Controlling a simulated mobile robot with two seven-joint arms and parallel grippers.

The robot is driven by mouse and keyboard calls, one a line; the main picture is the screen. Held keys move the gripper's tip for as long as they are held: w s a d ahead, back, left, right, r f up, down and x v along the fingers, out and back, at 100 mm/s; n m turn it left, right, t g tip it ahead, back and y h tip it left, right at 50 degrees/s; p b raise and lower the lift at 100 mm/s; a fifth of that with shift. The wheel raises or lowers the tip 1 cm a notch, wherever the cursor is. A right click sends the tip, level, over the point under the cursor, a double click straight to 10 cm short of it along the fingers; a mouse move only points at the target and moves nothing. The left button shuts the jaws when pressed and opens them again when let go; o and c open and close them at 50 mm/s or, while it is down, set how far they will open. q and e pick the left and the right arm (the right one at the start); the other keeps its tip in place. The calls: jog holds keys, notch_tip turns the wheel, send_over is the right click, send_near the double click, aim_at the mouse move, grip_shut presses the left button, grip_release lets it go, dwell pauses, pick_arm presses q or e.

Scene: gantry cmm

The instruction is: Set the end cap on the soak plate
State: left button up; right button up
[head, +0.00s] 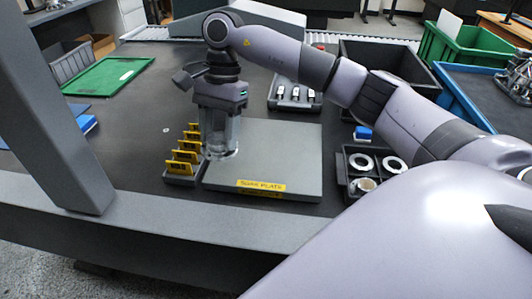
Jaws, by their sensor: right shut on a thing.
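The soak plate (285,155) is a flat grey plate with a yellow label on its front edge, lying on the dark table in the middle of the head view. My right gripper (221,152) points down over the plate's left part. It is shut on the end cap, a pale shiny piece that is hard to make out between the fingers. I cannot tell whether the cap touches the plate or hangs just above it. My left gripper is not in view.
A rack of yellow tags (183,157) stands close to the left of the gripper. A dark tray (343,184) with several ring-shaped parts sits to the plate's right. A tray of small metal pieces (297,107) lies behind the plate. A grey gantry post (70,130) rises at left.

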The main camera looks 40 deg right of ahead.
jog(key=w+d+r+m+t+h+b, duration=0.1)
jog(key=w+d+r+m+t+b, duration=0.3)
jog(key=m, duration=0.6)
jog(key=w+d+r+m+h+p, duration=0.15)
jog(key=d+m, duration=0.35)
jog(key=m, duration=0.5)
jog(key=s+b+x, duration=0.1)
jog(key=x, duration=0.5)
jog(key=s+b+x, duration=0.1)
jog(key=x, duration=0.5)
jog(key=s+d+f+b+x, duration=0.1)
jog(key=x, duration=0.5)
jog(key=shift+s+f, duration=0.1)
jog(key=shift+s, duration=0.3)
jog(key=shift+f, duration=0.1)
jog(key=o, duration=1.2)
jog(key=shift+r, duration=0.2)
jog(key=p+v, duration=0.1)
jog(key=v, duration=1.1)
jog(key=shift+s+d+f, duration=0.1)
jog(key=shift+s+f, duration=0.05)
